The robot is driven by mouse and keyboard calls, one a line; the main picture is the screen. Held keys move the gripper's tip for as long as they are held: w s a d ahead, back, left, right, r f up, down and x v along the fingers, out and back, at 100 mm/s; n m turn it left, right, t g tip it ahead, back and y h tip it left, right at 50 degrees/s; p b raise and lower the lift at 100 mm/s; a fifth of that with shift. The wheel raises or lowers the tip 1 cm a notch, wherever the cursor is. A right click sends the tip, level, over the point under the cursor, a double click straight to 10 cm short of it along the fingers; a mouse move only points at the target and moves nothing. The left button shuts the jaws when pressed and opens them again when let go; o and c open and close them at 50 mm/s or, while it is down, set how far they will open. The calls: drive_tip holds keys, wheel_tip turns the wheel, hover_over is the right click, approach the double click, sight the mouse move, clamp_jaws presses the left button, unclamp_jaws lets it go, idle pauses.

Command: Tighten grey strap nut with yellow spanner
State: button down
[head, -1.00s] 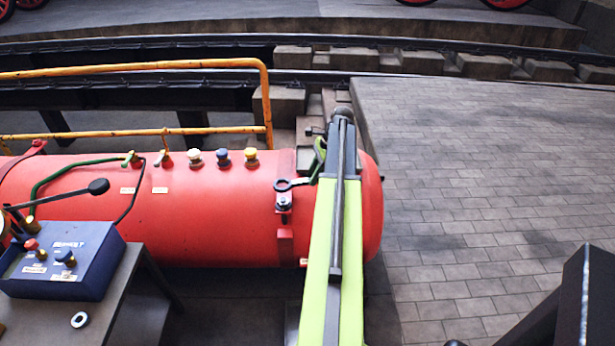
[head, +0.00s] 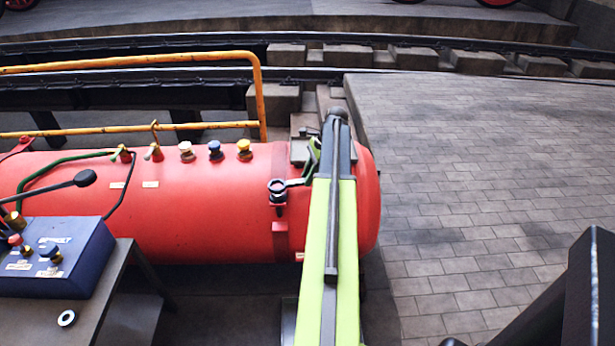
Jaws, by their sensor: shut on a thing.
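A red tank (head: 190,205) lies across the left and middle of the head view. A strap with a bracket (head: 279,226) runs down its right part. The ring end of a dark grey spanner (head: 277,185) sits at the top of this bracket, over the strap nut. The nut is mostly hidden, so I cannot tell how fully the ring is around it. No yellow shows on the spanner. My gripper (head: 309,175), partly hidden by my light-green arm, is shut on the spanner's handle, right of the ring.
A blue control box (head: 62,257) with a lever sits on a grey bench (head: 100,300), beside a small ring (head: 67,318).

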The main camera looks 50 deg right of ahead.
drive_tip(key=shift+f, duration=0.2)
drive_tip(key=shift+f+b, duration=0.45)
drive_tip(key=shift+b, duration=0.15)
drive_tip(key=shift+f, duration=0.25)
drive_tip(key=shift+f+b, duration=1.05)
drive_tip(key=shift+b, duration=0.25)
drive_tip(key=shift+s+a+m, duration=0.5)
drive_tip(key=shift+s+m, duration=0.05)
drive_tip(key=shift+m, duration=0.15)
drive_tip(key=shift+s+a+h, duration=0.1)
drive_tip(key=shift+h, duration=0.2)
drive_tip(key=shift+s+a+m+t, duration=0.4)
drive_tip(key=shift+a+m, duration=0.1)
drive_tip(key=shift+m, duration=0.3)
